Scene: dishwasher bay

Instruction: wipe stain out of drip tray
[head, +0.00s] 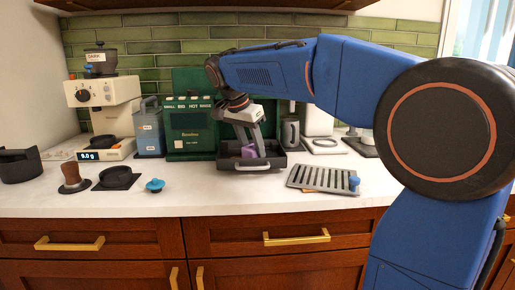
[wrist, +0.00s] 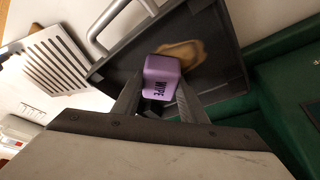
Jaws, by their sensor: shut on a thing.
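The dark drip tray (head: 282,159) sits on the counter in front of the green machine, its handle toward the front. In the wrist view the tray (wrist: 112,75) shows a brown stain (wrist: 185,52) on its floor. My gripper (head: 251,156) reaches down into the tray from above. It is shut on a purple sponge block marked WIPE (wrist: 161,78), which also shows in the head view (head: 248,151). The block is right beside the stain and overlaps its edge in the wrist view. I cannot tell whether it touches the tray floor.
The slotted grate (head: 322,179) with a blue knob lies on the counter right of the tray. The green machine (head: 190,128) stands close behind. A tamper (head: 73,178), a dark round dish (head: 118,178) and a blue knob-like piece (head: 154,185) are on the left. The front counter is clear.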

